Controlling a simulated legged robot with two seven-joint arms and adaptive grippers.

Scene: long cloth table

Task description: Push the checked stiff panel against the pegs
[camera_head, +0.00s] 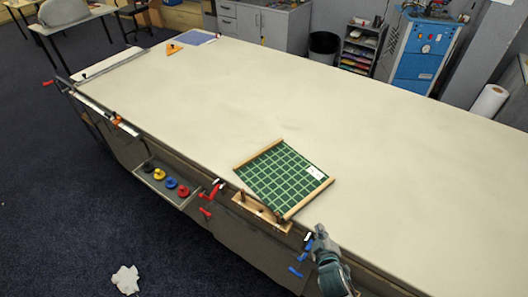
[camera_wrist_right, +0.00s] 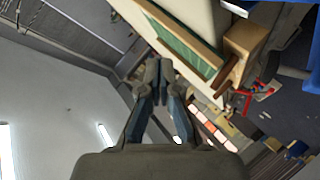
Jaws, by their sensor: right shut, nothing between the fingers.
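The checked stiff panel (camera_head: 278,178) is green with pale grid lines, wooden strips along two opposite sides and a white label. It lies flat at the table's front edge; part of it shows in the wrist view (camera_wrist_right: 180,42). A wooden block (camera_head: 262,213) with short dark pegs (camera_head: 277,215) sits on the edge beside the panel's near side. I cannot tell whether panel and pegs touch. My right gripper (camera_head: 318,234) is shut and empty, right of the block and near the panel's near right corner. In the wrist view its fingertips (camera_wrist_right: 158,66) meet. My left gripper is not in view.
The pale cloth table (camera_head: 330,95) is clear behind and right of the panel. Red clamps (camera_head: 207,211) and blue clamps (camera_head: 297,271) hang at the front edge. A tray (camera_head: 168,184) with several coloured rings hangs left of the block. A blue cloth and an orange triangle lie far off.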

